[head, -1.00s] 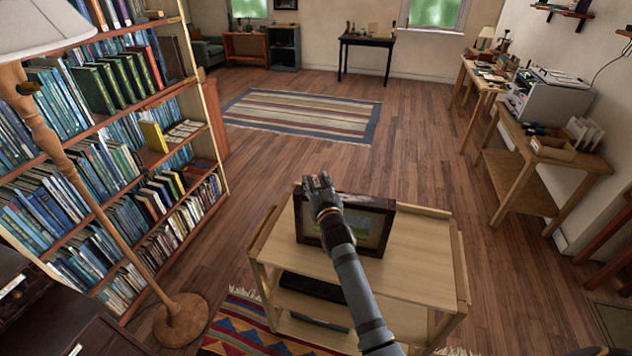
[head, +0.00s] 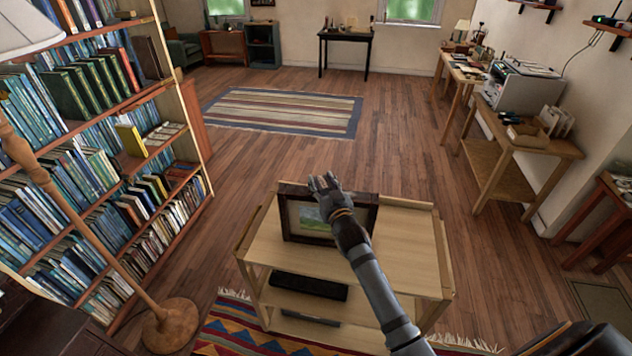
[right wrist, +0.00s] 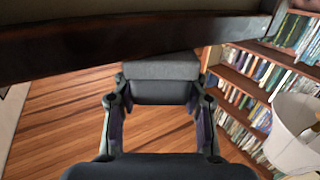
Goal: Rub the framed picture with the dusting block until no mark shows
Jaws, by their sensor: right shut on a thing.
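The framed picture (head: 298,222) stands upright on a pale wooden cart (head: 415,255). It has a dark frame and a landscape with green in it. My right gripper (head: 323,184) is in front of its upper middle and hides part of it. In the right wrist view, the gripper (right wrist: 158,103) is shut on the dusting block (right wrist: 160,70), a grey block with a darker lower part. The dark frame edge (right wrist: 130,38) crosses the top of that view, close to the block. I cannot tell whether they touch, or whether any mark shows on the picture. My left gripper is out of view.
A full bookcase (head: 85,150) and a floor lamp (head: 170,320) stand at the left. A side table with a printer (head: 520,88) is along the right wall. Dark items lie on the cart's lower shelves.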

